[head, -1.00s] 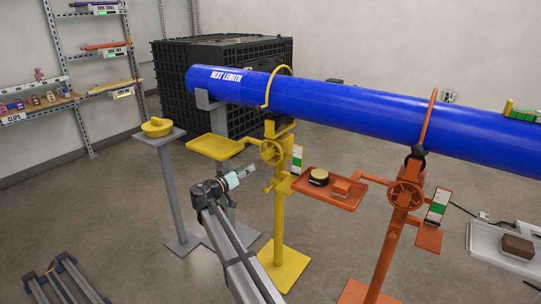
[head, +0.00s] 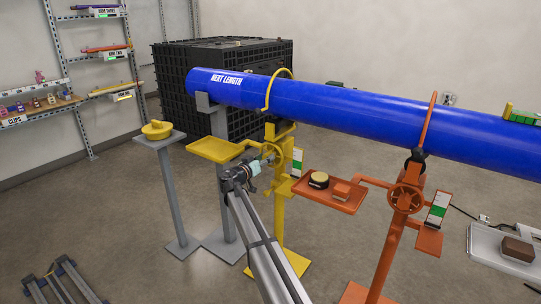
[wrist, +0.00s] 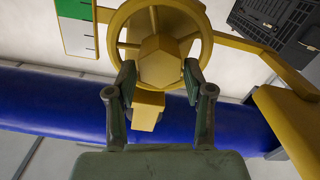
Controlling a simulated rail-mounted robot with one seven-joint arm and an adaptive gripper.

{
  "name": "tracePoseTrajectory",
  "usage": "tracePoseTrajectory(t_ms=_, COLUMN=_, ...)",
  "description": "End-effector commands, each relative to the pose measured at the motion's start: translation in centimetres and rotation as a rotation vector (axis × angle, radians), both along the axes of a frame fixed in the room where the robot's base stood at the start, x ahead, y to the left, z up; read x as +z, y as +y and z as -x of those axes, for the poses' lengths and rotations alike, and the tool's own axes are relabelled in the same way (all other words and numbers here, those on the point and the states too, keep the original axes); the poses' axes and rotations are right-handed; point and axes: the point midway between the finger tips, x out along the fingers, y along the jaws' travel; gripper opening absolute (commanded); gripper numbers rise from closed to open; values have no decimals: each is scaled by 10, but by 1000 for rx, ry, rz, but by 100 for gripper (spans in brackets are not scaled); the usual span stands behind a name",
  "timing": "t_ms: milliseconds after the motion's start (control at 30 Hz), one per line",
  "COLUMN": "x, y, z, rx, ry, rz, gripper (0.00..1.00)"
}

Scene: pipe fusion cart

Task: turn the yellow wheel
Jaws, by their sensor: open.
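The yellow wheel (head: 279,154) is on the yellow stand, below the blue pipe, and is partly hidden by my gripper in the head view. In the wrist view the yellow wheel (wrist: 203,22) fills the upper middle, with a faceted hub at its centre. My gripper (wrist: 158,75) is open, its two fingers on either side of the hub's lower part, reaching the wheel's lower rim. I cannot tell whether the fingers touch it. In the head view my gripper (head: 254,166) is just left of the wheel.
The blue pipe (head: 350,107) runs above the wheel. A yellow tray (head: 215,149) juts out left of it. An orange stand (head: 405,198) with its own wheel and tray stands to the right. A green and white gauge card (head: 297,161) is right of the yellow wheel.

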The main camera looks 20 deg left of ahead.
Motion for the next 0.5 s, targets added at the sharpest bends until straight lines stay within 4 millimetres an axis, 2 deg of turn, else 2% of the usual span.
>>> tracePoseTrajectory(t_ms=33, x=0, y=-1, z=-11, rx=-1, ry=0, rz=0, gripper=52)
tracePoseTrajectory(t_ms=200, x=0, y=-6, z=-32, rx=0, ry=0, rz=0, gripper=52)
tracePoseTrajectory(t_ms=500, x=0, y=-10, z=-44, rx=0, ry=0, rz=0, gripper=52)
